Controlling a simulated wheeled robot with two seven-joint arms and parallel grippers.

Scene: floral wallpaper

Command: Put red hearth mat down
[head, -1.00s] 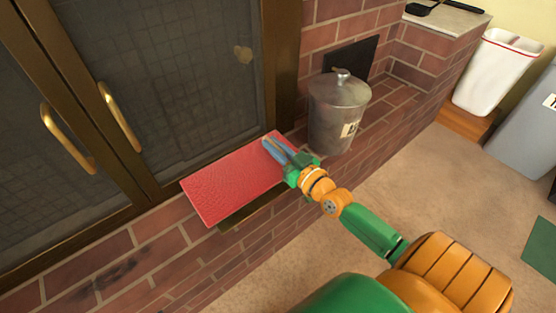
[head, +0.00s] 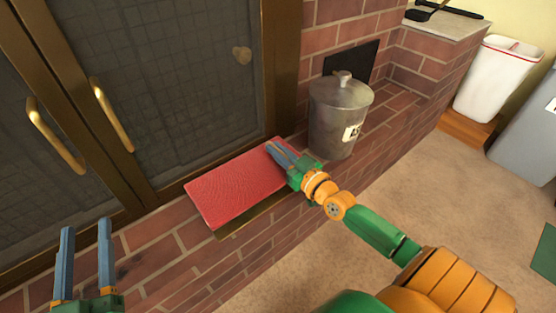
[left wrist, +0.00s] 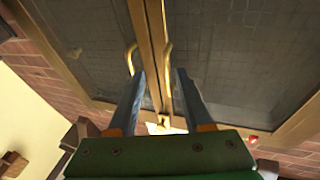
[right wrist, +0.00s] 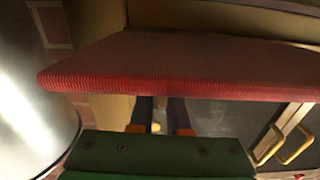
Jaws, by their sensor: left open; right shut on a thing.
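The red hearth mat (head: 235,187) is at the brick ledge in front of the glass fireplace doors. My right gripper (head: 277,152) is shut on its right end, beside the metal bucket. In the right wrist view the mat (right wrist: 180,62) spans the picture above the fingers (right wrist: 160,112). The head view does not show clearly whether the mat's underside touches the ledge. My left gripper (head: 86,245) is open and empty at the lower left of the head view. In the left wrist view its fingers (left wrist: 158,85) are apart, with the brass door handles beyond them.
A lidded metal bucket (head: 338,115) stands on the brick hearth (head: 382,112) just right of the mat. Brass-framed glass doors (head: 185,75) with handles (head: 112,115) are behind. A white bin (head: 497,78) is at the far right. Carpet (head: 425,195) is open in front.

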